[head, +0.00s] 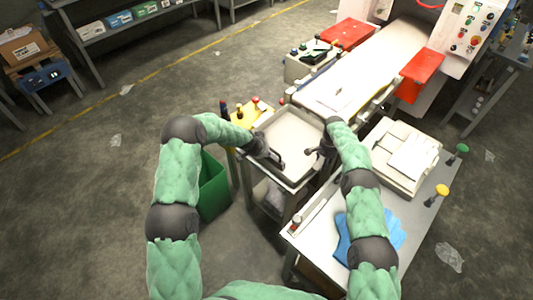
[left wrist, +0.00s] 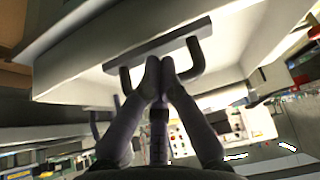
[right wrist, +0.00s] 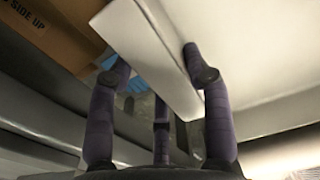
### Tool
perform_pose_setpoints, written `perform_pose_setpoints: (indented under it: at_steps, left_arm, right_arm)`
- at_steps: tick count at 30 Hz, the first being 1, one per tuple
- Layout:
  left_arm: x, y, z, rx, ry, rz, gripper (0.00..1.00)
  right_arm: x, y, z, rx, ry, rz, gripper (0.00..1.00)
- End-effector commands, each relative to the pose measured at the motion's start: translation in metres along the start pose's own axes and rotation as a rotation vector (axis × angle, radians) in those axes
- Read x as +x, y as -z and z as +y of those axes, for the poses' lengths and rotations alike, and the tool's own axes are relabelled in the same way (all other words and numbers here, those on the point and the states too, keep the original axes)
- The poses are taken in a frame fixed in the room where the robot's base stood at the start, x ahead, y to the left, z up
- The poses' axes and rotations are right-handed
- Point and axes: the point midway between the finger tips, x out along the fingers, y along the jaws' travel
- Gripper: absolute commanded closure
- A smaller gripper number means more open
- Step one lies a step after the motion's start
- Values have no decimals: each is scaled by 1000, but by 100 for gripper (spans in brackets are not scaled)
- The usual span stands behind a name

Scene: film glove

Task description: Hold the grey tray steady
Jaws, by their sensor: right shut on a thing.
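The grey tray (head: 291,130) rests flat on a small stand beside the end of the white machine bed, and looks empty. My left gripper (head: 275,160) is at its near-left side. In the left wrist view, the fingers (left wrist: 160,66) are closed together at the dark U-shaped handle (left wrist: 196,58) on the tray's side, hiding the middle of its bar. My right gripper (head: 316,154) is at the tray's right side. In the right wrist view, its fingers (right wrist: 160,75) are shut over a pale wall of the tray (right wrist: 150,55), which hides part of the thumb.
A white bench (head: 318,240) at right holds a pale case (head: 405,158) and a blue cloth (head: 345,240). A green bin (head: 213,188) stands left of the stand. Red boxes (head: 418,75) flank the machine bed (head: 375,60). Open floor lies left.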

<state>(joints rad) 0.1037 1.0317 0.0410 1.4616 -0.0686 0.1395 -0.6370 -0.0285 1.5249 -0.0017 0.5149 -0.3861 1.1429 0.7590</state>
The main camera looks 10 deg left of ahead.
Motion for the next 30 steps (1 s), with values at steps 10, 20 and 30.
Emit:
perform_pose_setpoints:
  at_steps: [10,20,30]
  left_arm:
    - [2,3,0,1,0,1,100]
    - [12,21,0,0,-1,1,100]
    - [12,20,0,0,0,1,100]
  right_arm:
    - [4,-3,1,-3,-6,-6,100]
    - [4,-3,1,-3,-6,-6,100]
    - [4,-3,1,-3,-6,-6,100]
